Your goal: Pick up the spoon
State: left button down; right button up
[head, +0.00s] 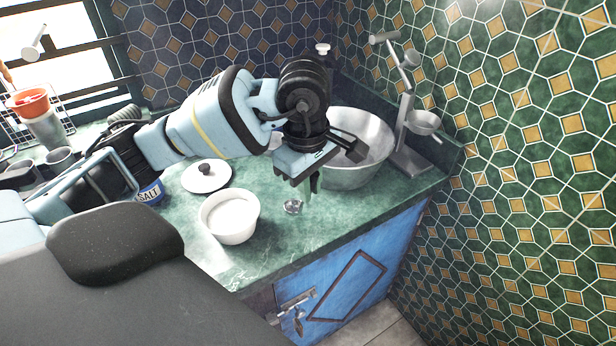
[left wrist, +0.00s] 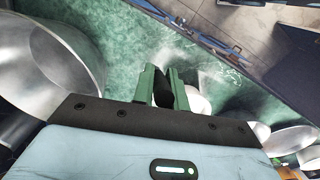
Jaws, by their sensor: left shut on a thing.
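My left gripper (head: 314,184) is over the counter, in front of the metal bowl and to the right of the white bowl. In the left wrist view, its green fingers (left wrist: 168,90) are close together, shut on a dark piece (left wrist: 164,92), which I take to be the spoon's handle. A pale rounded shape (left wrist: 199,103) shows just right of the fingers; I cannot tell whether it is part of the spoon. In the head view the held thing is mostly hidden by the gripper. My right gripper is in neither view.
The metal bowl (head: 372,172) stands close to the gripper, before a metal stand (head: 406,130). A small clear object (head: 293,207) lies near the counter's front edge.

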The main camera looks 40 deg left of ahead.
pick_arm(q)
jog(key=s+d+r, duration=0.1)
jog(key=s+d, duration=0.7)
jog(key=shift+s, duration=0.4)
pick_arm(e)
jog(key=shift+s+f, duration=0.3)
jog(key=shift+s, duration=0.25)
pick_arm(q)
jog(key=shift+r, duration=0.15)
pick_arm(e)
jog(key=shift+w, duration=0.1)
